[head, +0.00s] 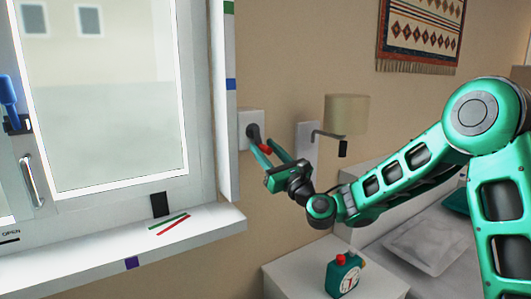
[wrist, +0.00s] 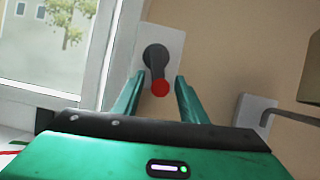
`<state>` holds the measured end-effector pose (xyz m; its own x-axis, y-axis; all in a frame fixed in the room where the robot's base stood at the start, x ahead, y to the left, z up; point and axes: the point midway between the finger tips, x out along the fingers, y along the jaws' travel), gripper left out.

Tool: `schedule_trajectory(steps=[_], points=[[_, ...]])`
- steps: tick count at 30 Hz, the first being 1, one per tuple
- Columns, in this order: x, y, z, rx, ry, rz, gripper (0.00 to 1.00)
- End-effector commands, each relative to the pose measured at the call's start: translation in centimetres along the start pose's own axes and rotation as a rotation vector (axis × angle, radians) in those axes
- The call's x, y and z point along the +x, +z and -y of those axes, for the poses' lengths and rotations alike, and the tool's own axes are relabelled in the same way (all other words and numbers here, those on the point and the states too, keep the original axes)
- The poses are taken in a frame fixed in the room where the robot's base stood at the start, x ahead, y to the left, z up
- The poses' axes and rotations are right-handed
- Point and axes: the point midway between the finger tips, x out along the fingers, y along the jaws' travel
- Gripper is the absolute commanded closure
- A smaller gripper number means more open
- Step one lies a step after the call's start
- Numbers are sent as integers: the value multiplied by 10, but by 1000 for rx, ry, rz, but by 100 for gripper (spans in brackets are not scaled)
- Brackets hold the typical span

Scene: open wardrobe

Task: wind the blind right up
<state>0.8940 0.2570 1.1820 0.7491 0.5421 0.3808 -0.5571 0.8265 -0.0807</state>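A winder with a dark hub and short crank arm (wrist: 157,66) sits on a white wall plate (head: 245,121) right of the window. Its red knob (wrist: 160,88) hangs at the lower end of the arm; the knob also shows in the head view (head: 266,149). My gripper (head: 261,143) is open at the winder. In the wrist view its two green fingers (wrist: 159,77) stand left and right of the knob, with gaps on both sides. I cannot make out the blind on the window (head: 105,95). A white upright strip with green and blue marks (head: 230,120) stands at the window's right edge.
A wall lamp (head: 346,114) is mounted close right of the winder. The windowsill (head: 90,250) juts out at lower left.

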Motion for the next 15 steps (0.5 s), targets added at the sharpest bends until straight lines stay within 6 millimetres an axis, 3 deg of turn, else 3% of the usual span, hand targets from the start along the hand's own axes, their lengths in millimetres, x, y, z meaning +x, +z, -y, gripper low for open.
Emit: schedule_trajectory(steps=[2,6,7,15], points=[[0,0,0,0,0,0,64],[0,0,0,0,0,0,97],[0,0,0,0,0,0,100],[0,0,2,-3,-3,0,100]])
